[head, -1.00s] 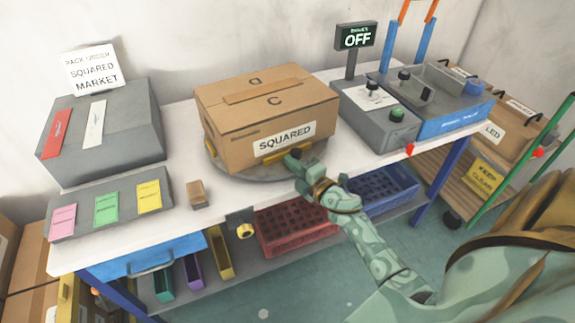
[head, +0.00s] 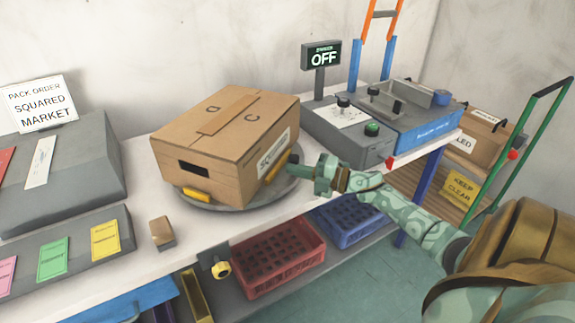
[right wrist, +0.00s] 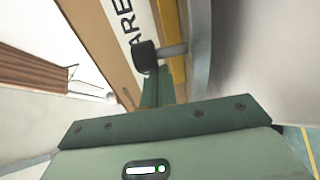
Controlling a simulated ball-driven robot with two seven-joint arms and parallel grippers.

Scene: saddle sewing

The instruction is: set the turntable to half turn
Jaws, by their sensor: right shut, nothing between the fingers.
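The round grey turntable (head: 243,200) sits on the white bench and carries a cardboard box (head: 217,135). The box's "SQUARED" label (head: 272,153) faces right and toward the front, and a dark handle slot shows on its left side. Yellow pieces (head: 197,194) show at the turntable's edge around the box. My right gripper (head: 318,176) is shut and empty at the right of the turntable, by the labelled side. In the right wrist view the label (right wrist: 124,20), the yellow strip (right wrist: 172,40) and a dark knob on a peg (right wrist: 146,57) are close to the finger. My left gripper is out of view.
A control box (head: 350,132) with a green knob stands right of the turntable, below a sign (head: 321,57) reading "OFF". A small wooden block (head: 162,233) lies at the front left. Red (head: 268,262) and blue (head: 345,219) crates are under the bench.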

